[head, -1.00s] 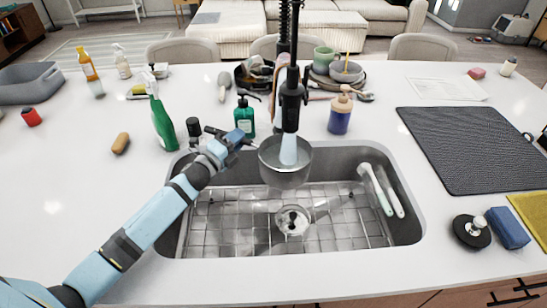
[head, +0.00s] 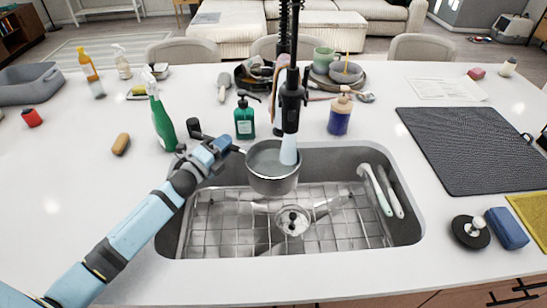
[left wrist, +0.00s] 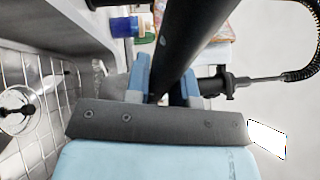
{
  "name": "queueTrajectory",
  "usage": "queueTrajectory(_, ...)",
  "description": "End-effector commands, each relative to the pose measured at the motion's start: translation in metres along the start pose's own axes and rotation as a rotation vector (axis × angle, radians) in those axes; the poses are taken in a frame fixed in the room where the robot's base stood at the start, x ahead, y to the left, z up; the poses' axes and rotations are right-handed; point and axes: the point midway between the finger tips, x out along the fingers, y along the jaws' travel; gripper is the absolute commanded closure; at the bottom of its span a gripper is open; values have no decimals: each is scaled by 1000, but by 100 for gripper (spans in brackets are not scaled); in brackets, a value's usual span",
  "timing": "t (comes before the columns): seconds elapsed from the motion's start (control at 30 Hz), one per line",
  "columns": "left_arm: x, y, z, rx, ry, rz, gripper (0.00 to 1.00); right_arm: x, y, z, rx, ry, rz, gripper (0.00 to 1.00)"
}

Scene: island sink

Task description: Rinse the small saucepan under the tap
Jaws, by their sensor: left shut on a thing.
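The small saucepan (head: 268,181), grey metal with a dark handle, is held over the sink (head: 408,228), roughly level and above the wire rack. My left gripper (head: 222,146) is shut on its handle (left wrist: 188,42), to the left of the pan. In the left wrist view the handle runs between the two blue fingers. The black tap (head: 291,100) hangs over the pan. A pale blue stream (head: 289,148) comes down from it into the right part of the pan. My right gripper is out of view.
A green spray bottle (head: 161,122) and a green soap bottle (head: 244,120) stand close behind my left gripper. A blue soap dispenser (head: 340,116) stands behind the sink. Two brushes (head: 378,190) lean at the sink's right wall. The counter's left front is clear.

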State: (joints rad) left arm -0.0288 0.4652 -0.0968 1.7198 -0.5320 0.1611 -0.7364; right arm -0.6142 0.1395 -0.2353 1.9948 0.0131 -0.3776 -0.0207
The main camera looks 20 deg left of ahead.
Motion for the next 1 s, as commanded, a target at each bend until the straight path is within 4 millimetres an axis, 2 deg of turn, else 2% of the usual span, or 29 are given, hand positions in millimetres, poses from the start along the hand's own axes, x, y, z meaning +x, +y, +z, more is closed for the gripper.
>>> queueTrajectory(0.5, -36, -6, 5, -1, 0, -2, 100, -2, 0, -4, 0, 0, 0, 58)
queueTrajectory(1.0, -40, -7, 5, -1, 1, -3, 100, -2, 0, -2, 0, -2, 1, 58)
